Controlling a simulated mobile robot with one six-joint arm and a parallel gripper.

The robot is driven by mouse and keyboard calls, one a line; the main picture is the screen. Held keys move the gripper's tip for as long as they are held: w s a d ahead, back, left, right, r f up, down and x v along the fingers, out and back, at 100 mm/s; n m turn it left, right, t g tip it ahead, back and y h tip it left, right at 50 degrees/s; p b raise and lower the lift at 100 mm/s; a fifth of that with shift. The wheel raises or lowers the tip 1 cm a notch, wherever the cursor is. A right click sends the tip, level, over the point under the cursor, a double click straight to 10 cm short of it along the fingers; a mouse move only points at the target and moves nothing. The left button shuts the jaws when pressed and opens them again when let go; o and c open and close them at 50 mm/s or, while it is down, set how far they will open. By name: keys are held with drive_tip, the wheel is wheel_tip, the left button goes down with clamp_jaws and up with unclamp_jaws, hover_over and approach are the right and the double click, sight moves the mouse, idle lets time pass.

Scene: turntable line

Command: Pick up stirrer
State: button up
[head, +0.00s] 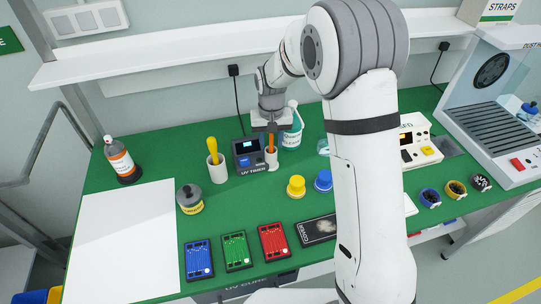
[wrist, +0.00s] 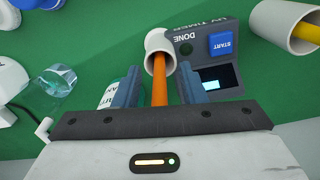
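An orange stick (wrist: 159,88), which looks like the stirrer, stands in a small white cup (wrist: 157,41). In the head view the stick (head: 271,142) rises from the cup (head: 271,159) beside the UV timer. My gripper (wrist: 158,72) points down over the cup, with one finger on each side of the stick. A gap shows between the stick and each finger, so the gripper is open and holds nothing. In the head view my gripper (head: 271,129) hides the stick's top.
The UV timer (head: 248,155) stands close on the left, with a yellow-handled tool (head: 212,149) in a white holder beyond it. A labelled bottle (head: 293,130) stands close behind on the right. Yellow (head: 296,187) and blue (head: 323,181) caps lie in front.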

drive_tip(key=shift+c, duration=0.2)
clamp_jaws()
drive_tip(key=shift+r, duration=0.15)
